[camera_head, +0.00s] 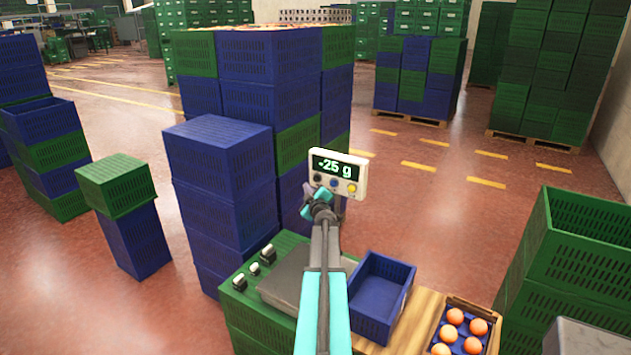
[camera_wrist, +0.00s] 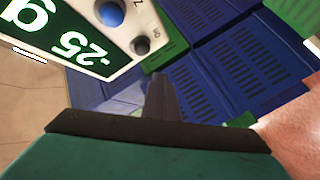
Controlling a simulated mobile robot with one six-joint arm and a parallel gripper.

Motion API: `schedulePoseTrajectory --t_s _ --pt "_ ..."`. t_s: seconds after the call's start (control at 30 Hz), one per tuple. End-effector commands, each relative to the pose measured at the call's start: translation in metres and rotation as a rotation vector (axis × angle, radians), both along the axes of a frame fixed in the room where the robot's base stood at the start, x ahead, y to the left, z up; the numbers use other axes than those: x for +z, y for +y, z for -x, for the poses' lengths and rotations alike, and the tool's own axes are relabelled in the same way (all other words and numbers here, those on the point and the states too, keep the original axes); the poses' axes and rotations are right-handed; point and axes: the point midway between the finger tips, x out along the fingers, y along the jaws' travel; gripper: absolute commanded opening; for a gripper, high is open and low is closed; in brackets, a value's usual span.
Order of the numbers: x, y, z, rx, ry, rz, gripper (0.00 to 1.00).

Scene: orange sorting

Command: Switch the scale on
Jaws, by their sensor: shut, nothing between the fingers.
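The scale's display head (camera_head: 338,172) is lit and reads "-25 g". Below the readout it has a dark button (camera_head: 318,178), a blue button (camera_head: 334,183) and a yellow button (camera_head: 352,188). The scale's grey plate (camera_head: 275,289) is partly behind my arm. My gripper (camera_head: 319,198) is shut and empty, just below the dark button in the picture. In the wrist view the shut fingers (camera_wrist: 158,98) point up near the dark button (camera_wrist: 141,45), with the blue button (camera_wrist: 111,14) beyond it. I cannot tell whether the fingertip touches the display head.
Stacked blue crates (camera_head: 222,185) stand close behind and left of the display. An empty blue crate (camera_head: 380,290) is right of my arm, next to a tray of oranges (camera_head: 462,325). Green crates (camera_head: 575,255) stand at the right. Open floor (camera_head: 430,215) lies behind.

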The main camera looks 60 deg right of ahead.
Motion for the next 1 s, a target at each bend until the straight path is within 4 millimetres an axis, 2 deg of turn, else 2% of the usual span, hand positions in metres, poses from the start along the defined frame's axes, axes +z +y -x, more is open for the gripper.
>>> schedulePoseTrajectory --t_s 0.3,1.0 --pt "0.0 0.018 0.0 0.001 -0.002 -0.001 0.0" --pt "0.0 0.017 0.0 0.001 -0.001 0.0 0.0"
